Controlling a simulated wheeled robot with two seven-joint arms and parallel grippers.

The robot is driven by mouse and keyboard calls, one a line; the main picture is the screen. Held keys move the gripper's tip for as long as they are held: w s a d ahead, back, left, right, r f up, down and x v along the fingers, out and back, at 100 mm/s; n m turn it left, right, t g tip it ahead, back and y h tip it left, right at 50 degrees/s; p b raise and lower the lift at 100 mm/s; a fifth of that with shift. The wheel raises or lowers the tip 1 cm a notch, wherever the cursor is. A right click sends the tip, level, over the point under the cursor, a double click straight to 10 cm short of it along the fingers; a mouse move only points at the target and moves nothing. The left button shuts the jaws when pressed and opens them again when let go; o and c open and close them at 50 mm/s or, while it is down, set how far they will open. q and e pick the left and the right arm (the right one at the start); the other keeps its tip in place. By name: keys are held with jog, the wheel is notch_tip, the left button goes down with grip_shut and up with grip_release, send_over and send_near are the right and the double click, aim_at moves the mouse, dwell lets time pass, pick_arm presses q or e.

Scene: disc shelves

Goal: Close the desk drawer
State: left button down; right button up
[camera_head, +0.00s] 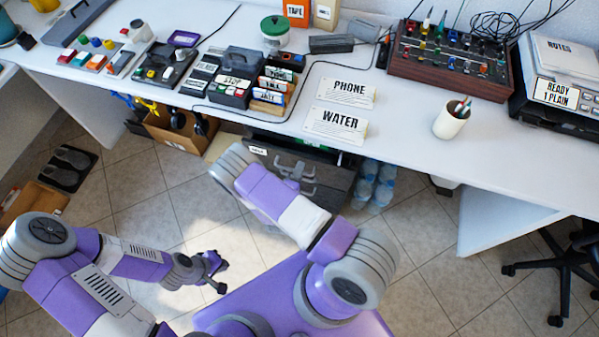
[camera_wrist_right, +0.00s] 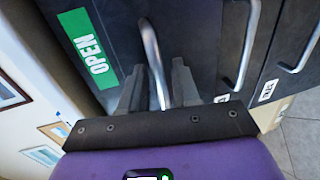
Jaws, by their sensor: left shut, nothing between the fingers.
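The dark grey drawer unit (camera_head: 330,182) is under the desk. In the right wrist view, a drawer front (camera_wrist_right: 110,18) bears a green OPEN label (camera_wrist_right: 90,48) and a metal bar handle (camera_wrist_right: 151,45). My right gripper (camera_wrist_right: 158,80) is open, with one finger on either side of this handle and gaps beside the bar; contact is unclear. How far out the drawer stands is hard to tell, as my right arm partly covers the unit in the head view. My left gripper (camera_head: 220,272) is shut and empty above the floor, left of the unit and apart from it.
Other drawer handles (camera_wrist_right: 242,45) are close to the right gripper. Water bottles (camera_head: 373,187) stand right of the unit and a cardboard box (camera_head: 178,136) left of it. The desk top (camera_head: 400,125) overhangs the unit. A chair base (camera_head: 555,268) is at right. Floor tiles are clear near my left gripper.

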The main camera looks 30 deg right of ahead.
jog(key=shift+w+d, duration=0.1)
grip_shut()
jog(key=shift+d, duration=0.1)
